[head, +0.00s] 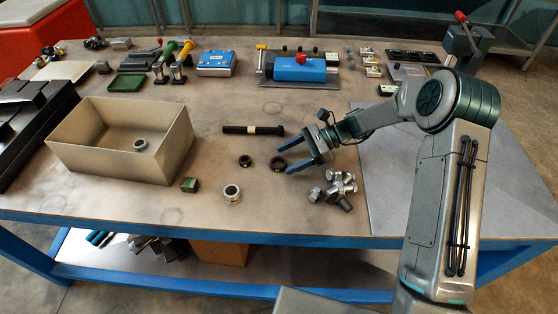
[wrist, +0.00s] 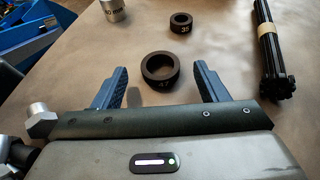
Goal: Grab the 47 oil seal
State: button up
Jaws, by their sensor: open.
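The 47 oil seal is a dark thick ring (wrist: 160,82) with a 47 mark on its side, lying flat on the table in the wrist view. It also shows in the head view (head: 275,167), just by the fingertips. My gripper (wrist: 161,68) is open, with one blue finger on each side of the ring and a gap to both. Nothing is held. In the head view my gripper (head: 284,155) reaches in from the right, low over the table. A smaller dark ring marked 35 (wrist: 181,27) lies beyond the 47 ring.
A dark rod with a pale band (head: 252,130) lies behind the rings. Metal fittings (head: 335,189) crowd the right front. A beige bin (head: 90,168) holding a ring stands farther left.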

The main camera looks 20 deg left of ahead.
jog(key=shift+x, duration=1)
jog(key=shift+c, duration=0.4)
jog(key=c, duration=1)
jog(key=shift+o, duration=0.2)
jog(key=shift+r, duration=0.1)
